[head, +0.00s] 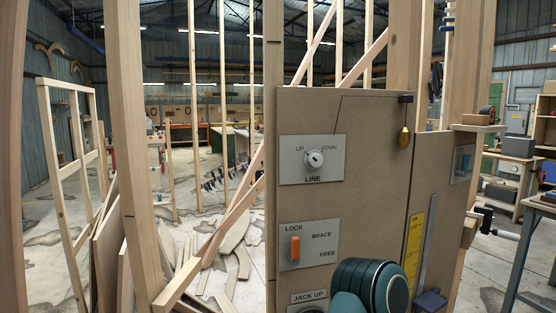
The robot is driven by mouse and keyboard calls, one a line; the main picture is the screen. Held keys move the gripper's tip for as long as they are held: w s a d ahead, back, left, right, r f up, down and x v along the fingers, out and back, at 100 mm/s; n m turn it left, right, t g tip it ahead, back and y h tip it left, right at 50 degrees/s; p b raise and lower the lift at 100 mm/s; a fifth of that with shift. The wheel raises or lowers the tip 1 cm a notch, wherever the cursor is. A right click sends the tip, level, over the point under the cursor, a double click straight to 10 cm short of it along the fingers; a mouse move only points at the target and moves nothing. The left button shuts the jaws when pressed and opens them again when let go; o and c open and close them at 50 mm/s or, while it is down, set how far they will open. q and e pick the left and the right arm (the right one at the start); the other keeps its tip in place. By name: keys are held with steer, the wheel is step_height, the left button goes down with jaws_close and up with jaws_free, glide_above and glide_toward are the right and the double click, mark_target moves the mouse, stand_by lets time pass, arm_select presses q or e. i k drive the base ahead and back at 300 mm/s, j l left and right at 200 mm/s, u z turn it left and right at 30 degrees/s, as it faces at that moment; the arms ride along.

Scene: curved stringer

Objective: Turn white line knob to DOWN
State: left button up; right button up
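The white line knob (314,158) is round and sits on a pale plate (325,176) marked LINE, high on the brown panel. UP is printed at its upper left and DOWN at its upper right. A small dark mark shows on the knob, but I cannot tell clearly which word it points to. Nothing touches the knob. Neither of my grippers can be made out in the head view.
Below the knob is an orange lever (295,247) on a LOCK, BRACE, FREE plate. A JACK UP label (309,297) is at the bottom. A brass weight (404,138) hangs at the panel's upper right. Wooden posts (132,120) stand left; the space before the knob is clear.

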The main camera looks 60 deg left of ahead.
mark_target(314, 159)
steer(key=k+l+u, duration=0.1)
steer(key=u, duration=1.55)
